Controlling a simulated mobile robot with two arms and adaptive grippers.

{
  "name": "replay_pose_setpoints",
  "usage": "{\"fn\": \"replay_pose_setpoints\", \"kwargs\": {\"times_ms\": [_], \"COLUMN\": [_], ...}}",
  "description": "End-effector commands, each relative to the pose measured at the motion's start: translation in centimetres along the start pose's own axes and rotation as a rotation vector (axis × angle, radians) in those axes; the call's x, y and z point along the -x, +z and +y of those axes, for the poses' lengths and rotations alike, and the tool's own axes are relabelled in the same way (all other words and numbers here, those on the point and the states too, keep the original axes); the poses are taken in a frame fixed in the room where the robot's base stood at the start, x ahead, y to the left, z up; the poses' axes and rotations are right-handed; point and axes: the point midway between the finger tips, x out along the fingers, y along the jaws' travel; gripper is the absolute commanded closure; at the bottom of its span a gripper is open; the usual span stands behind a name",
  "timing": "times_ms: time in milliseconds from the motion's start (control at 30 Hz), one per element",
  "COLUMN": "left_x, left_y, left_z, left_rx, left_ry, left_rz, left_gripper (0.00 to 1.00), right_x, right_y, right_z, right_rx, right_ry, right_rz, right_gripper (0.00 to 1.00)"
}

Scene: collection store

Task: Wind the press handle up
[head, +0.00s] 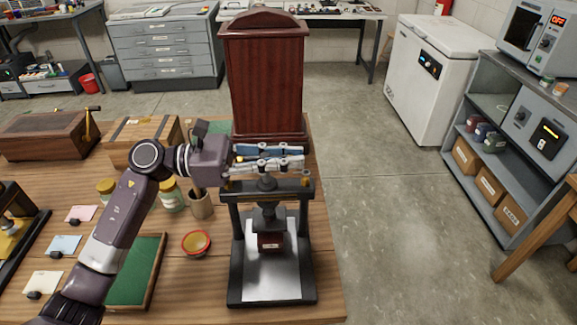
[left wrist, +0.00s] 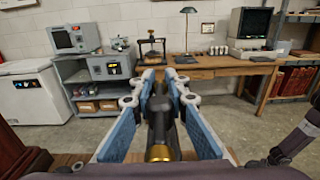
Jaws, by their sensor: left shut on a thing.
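The press (head: 234,240) stands near the right edge of the wooden table, with a black frame, a central screw (head: 268,208) and a pale base plate (head: 285,286). A small dark red block (head: 270,241) is under the screw. My left gripper (head: 283,161) is over the top of the press, its fingers lying across it. In the left wrist view its blue-padded fingers close around the dark press handle (left wrist: 160,122), whose brass end (left wrist: 159,153) faces the camera. In the head view the fingers hide most of the handle. My right gripper is not in view.
A tall dark red wooden case (head: 265,85) stands just behind the press. A small red-rimmed bowl (head: 196,243), a cup (head: 201,206), jars (head: 172,196) and a green board (head: 137,270) lie to its left. Open floor (head: 390,220) is to the right.

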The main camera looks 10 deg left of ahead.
Motion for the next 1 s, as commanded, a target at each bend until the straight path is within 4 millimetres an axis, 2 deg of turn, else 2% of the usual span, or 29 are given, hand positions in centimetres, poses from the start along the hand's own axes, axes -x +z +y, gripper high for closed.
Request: {"fn": "replay_pose_setpoints", "kwargs": {"times_ms": [67,400,433,533,833,1000], "left_x": [0.0,0.0,0.0,0.0,0.2,2.2], "left_y": [-0.3,0.1,0.1,0.1,0.0,-0.1], "left_z": [0.1,0.2,0.2,0.2,0.1,0.1], "left_rx": [-0.001,0.002,0.002,0.001,0.001,0.003], "left_ry": [0.022,0.034,0.034,0.034,0.033,0.035], "left_rz": [0.0,-0.002,-0.002,-0.002,-0.001,0.002], "left_gripper": [1.0,1.0,0.83,0.74,0.74,0.74], "right_x": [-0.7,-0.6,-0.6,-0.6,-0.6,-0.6], "right_y": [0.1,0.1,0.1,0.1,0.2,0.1], "right_z": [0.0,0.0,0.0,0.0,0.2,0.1], "right_rx": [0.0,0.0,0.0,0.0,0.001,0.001], "right_ry": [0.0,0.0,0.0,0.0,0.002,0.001], "right_rz": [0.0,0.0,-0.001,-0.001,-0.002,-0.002], "right_gripper": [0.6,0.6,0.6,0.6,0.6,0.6]}}
